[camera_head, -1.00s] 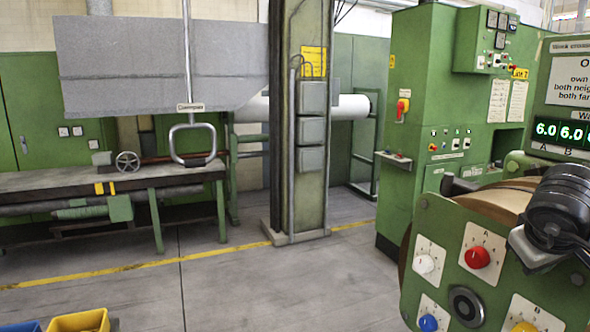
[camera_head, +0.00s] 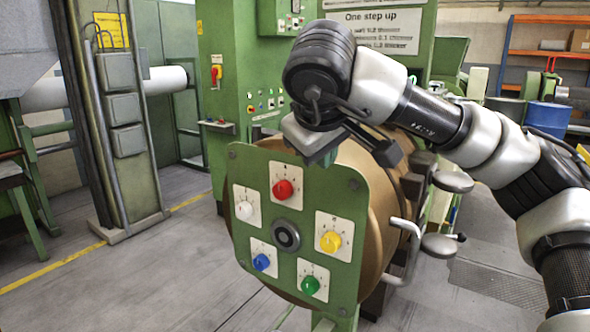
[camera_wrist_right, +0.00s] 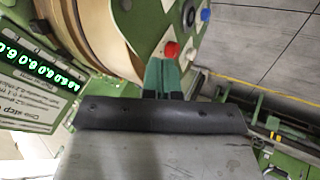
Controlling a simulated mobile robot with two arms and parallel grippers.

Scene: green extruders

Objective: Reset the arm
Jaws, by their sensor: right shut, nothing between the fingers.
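My right arm (camera_head: 485,140) comes in from the right in the head view and bends over the top of a green dial panel (camera_head: 240,180). My right gripper (camera_head: 322,158) is at the panel's upper edge, above and right of the red knob (camera_head: 283,189). In the right wrist view its two green fingers (camera_wrist_right: 163,68) are together and empty, with the red knob (camera_wrist_right: 171,50) just beyond their tips. I cannot tell whether the fingers touch the panel. My left gripper is out of view.
The panel also bears white (camera_head: 244,210), yellow (camera_head: 330,241), blue (camera_head: 261,262) and green (camera_head: 310,285) knobs. Behind it are a large tan drum (camera_head: 372,215) and a bent metal handle (camera_head: 405,255). A pillar (camera_head: 135,160) stands left. Floor is clear at lower left.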

